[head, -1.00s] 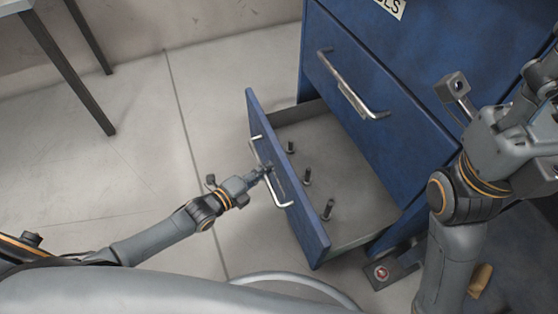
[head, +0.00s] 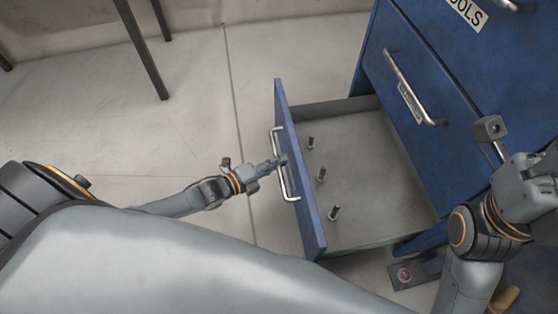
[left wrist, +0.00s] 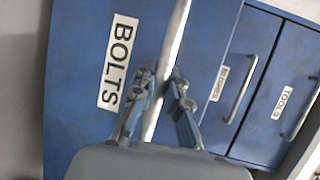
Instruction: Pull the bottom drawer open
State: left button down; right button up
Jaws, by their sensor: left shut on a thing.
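The blue bottom drawer (head: 297,165) is pulled well out of the blue cabinet (head: 440,110) in the head view. Its inside shows, with three dark bolts (head: 321,174) standing on its grey floor. My left gripper (head: 277,163) is shut on the drawer's silver bar handle (head: 289,188). In the left wrist view the fingers (left wrist: 163,92) are around the handle (left wrist: 178,35), beside a BOLTS label (left wrist: 116,62) on the drawer front. My right arm is at the right of the head view; its fingertips do not show clearly.
Closed drawers with silver handles (head: 411,88) are above the open one. A grey bracket with a red button (head: 404,275) is on the floor by the cabinet's base. Dark table legs (head: 143,50) stand at upper left. The floor left of the drawer is clear.

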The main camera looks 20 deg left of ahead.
pick_arm(q)
jog(key=c, duration=1.3)
grip_release()
jog(key=shift+c, duration=0.2)
jog(key=shift+s, duration=0.1)
jog(key=v, duration=1.1)
jog(key=shift+s+a, duration=0.3)
jog(key=shift+d+r, duration=0.1)
jog(key=shift+r, duration=0.1)
